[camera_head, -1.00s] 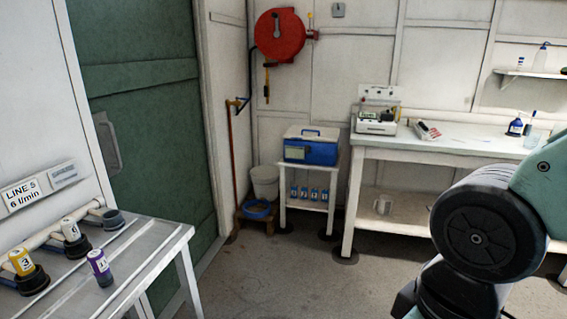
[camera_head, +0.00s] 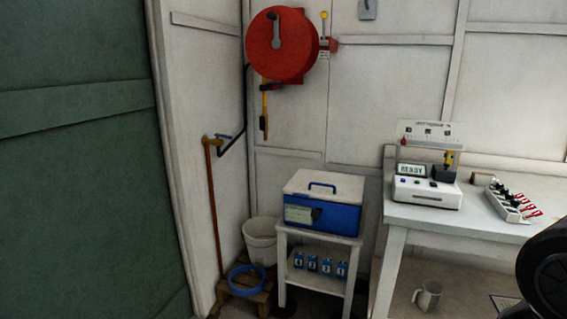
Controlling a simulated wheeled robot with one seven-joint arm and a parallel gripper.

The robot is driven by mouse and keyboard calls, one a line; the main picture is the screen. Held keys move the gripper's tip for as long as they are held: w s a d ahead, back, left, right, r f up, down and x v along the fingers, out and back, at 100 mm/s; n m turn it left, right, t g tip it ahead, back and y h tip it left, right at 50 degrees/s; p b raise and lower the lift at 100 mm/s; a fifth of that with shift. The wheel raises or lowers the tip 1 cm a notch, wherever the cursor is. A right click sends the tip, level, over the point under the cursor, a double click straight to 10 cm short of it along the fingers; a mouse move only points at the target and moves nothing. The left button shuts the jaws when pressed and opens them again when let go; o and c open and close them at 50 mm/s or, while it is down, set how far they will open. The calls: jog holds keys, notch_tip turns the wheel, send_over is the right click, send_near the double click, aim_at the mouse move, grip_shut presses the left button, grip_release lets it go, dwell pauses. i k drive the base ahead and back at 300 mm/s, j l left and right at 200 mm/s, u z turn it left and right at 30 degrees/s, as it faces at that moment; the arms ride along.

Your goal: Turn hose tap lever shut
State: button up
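A red hose reel (camera_head: 282,45) is mounted on the back wall. A small upright lever with a yellow top (camera_head: 324,25) stands just right of it, above a small pale tag. A black hose (camera_head: 245,110) runs between this tap and the reel. I cannot tell which of the two the task calls the hose tap lever. My gripper is out of view; only a dark part of my arm shows at the lower right edge.
A blue cool box (camera_head: 322,218) stands on a small white stand (camera_head: 333,240). A workbench (camera_head: 430,220) with instruments fills the right. A green door (camera_head: 75,190) is at left.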

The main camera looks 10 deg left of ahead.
aim_at(224, 136)
jog(key=i+j+u, duration=0.1)
jog(key=i+u, duration=0.3)
jog(key=i, duration=0.2)
jog(key=i+u, duration=0.4)
jog(key=i, duration=0.15)
jog(key=i+l+u, duration=0.3)
jog(key=i+u, duration=0.15)
jog(key=i+j+u, duration=0.15)
jog(key=i, duration=0.25)
jog(key=i+j+u, duration=0.1)
jog(key=i+j, duration=0.2)
jog(key=i, duration=0.1)
